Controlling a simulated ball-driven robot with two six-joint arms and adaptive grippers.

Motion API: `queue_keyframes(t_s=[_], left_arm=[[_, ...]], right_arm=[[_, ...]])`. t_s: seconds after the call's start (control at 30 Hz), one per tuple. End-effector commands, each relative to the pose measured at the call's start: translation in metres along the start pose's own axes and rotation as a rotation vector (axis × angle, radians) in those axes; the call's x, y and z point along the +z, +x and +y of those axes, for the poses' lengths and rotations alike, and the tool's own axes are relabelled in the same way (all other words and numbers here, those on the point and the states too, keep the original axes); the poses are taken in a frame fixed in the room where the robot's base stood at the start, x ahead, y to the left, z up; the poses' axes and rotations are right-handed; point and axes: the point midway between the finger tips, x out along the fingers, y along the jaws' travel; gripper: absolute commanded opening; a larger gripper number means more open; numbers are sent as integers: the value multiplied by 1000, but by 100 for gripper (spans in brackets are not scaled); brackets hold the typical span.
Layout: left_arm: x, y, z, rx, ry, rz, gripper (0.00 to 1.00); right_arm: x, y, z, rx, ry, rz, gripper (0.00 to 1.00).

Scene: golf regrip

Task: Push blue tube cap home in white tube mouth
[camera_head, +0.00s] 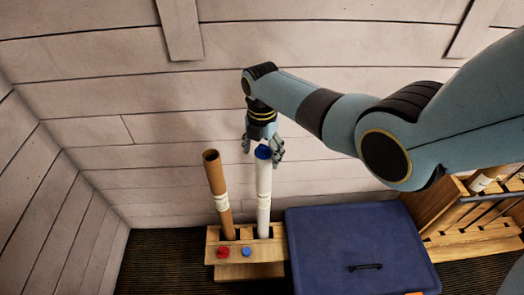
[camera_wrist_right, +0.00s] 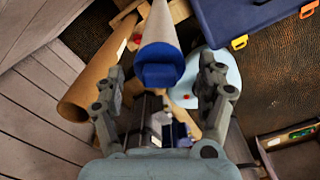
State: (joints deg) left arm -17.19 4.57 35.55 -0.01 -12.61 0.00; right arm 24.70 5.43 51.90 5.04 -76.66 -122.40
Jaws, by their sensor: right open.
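The white tube (camera_head: 264,200) stands upright in a wooden stand (camera_head: 275,232), and the blue cap (camera_head: 263,152) sits at its top mouth. In the right wrist view the blue cap (camera_wrist_right: 160,70) shows at the near end of the white tube (camera_wrist_right: 161,25); I cannot tell how deep it sits. My right gripper (camera_head: 262,150) is at the tube top, its fingers apart on either side. In the wrist view my right gripper (camera_wrist_right: 165,85) is open, with gaps between both fingers and the cap. My left gripper is not in view.
An open brown tube (camera_head: 217,190) leans slightly left in the same stand. A red knob (camera_head: 223,252) and a blue knob (camera_head: 247,252) are on the stand's front. A closed blue case (camera_head: 350,240) lies to the right. Plank walls are close behind and left.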

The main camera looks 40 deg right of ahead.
Motion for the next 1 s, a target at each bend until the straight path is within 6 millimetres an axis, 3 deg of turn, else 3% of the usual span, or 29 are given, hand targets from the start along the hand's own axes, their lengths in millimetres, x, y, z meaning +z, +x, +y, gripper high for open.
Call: queue_keyframes(t_s=[0.27, 0.7, 1.0], left_arm=[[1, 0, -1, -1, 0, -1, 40], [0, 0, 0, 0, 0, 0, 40], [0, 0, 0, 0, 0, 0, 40]], right_arm=[[1, -16, 1, 2, 0, -2, 73], [1, -105, 1, 3, 0, -1, 73], [0, -120, 0, 0, 0, 0, 73]])
